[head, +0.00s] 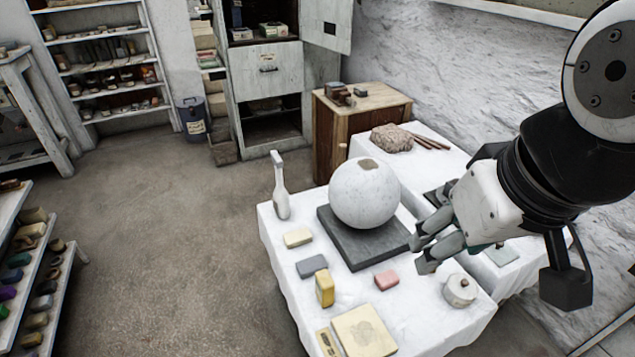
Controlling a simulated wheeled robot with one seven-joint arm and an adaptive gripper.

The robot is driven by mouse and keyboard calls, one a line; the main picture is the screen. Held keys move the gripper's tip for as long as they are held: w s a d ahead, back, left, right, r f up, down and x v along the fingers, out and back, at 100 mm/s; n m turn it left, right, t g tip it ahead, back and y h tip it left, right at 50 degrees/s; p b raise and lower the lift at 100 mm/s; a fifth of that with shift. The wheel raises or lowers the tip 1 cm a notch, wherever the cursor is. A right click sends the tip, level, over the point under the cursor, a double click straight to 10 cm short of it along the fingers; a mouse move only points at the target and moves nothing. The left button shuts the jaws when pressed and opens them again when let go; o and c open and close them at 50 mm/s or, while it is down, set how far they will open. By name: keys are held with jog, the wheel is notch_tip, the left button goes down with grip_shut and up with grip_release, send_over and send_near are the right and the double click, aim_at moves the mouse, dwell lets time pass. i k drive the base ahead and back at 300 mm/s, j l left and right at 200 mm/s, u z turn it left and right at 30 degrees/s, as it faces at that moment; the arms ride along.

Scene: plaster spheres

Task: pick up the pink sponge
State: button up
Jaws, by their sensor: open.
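The pink sponge (386,280) is a small block lying flat on the white-covered table (415,322). It is in front of the dark square slab (352,250) that bears the white plaster sphere (364,194). My gripper (416,257) comes in from the right side of the picture, above and to the right of the sponge and apart from it. Its fingers are open with nothing seen between them. They partly cover the slab's right corner.
A lidded white pot (459,290) stands right of the sponge. A grey block (312,266), a yellow block (325,288) and a cream block (298,237) lie to the left. A pale bottle-like object (280,188) stands behind them. A square cream book-like item (364,332) lies in front.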

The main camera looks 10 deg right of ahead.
aim_at(386, 280)
jog(key=z, duration=0.3)
jog(key=l+u, duration=0.3)
jog(key=l, duration=0.3)
jog(key=k, duration=0.65)
jog(key=i+l+u, duration=0.25)
jog(key=i+l, duration=0.15)
jog(key=l, duration=0.2)
jog(key=i+l+u, duration=0.15)
jog(key=l, duration=0.2)
jog(key=i+l+u, duration=0.1)
jog(key=l, duration=0.25)
jog(key=i, duration=0.1)
